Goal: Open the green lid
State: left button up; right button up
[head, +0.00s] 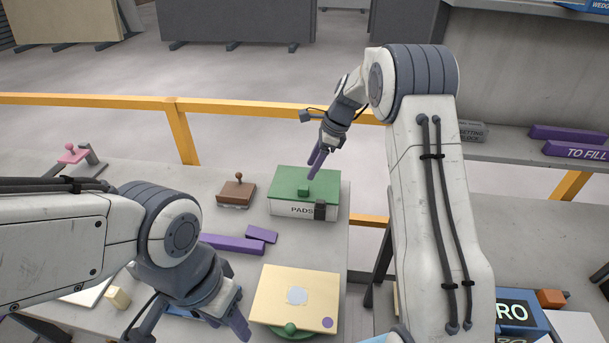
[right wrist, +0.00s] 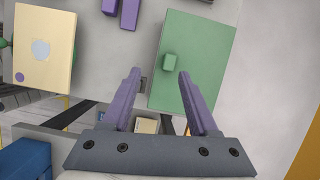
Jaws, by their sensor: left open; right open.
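The green lid (head: 325,184) lies flat on a white box (head: 290,209) marked PADS, near the right end of the stone slab table. A small green knob (head: 304,190) stands on it. My right gripper (head: 315,165) is above the lid, its purple fingers pointing down toward the knob. In the right wrist view the right gripper (right wrist: 160,74) is open, and the knob (right wrist: 170,62) shows just beyond and between its fingertips. I cannot tell whether they touch the lid (right wrist: 195,70). My left gripper (head: 235,318) is open low in the head view, partly hidden by its own wrist.
A brown block with a knob (head: 236,194) stands left of the box. Purple bars (head: 233,243) lie in front. A cream board (head: 295,297) lies nearer, with a green knobbed piece (head: 290,330) at its front edge. A yellow rail (head: 250,109) runs behind.

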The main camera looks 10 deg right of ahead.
aim_at(305, 187)
jog(key=shift+m, duration=0.8)
jog(key=w+f+p, duration=0.1)
jog(key=f, duration=0.2)
jog(key=w+a+f+p, duration=0.1)
jog(key=f, duration=0.6)
jog(key=shift+w+a+f+p, duration=0.15)
jog(key=shift+w+a+p, duration=0.1)
jog(key=shift+w+p, duration=0.15)
grip_shut()
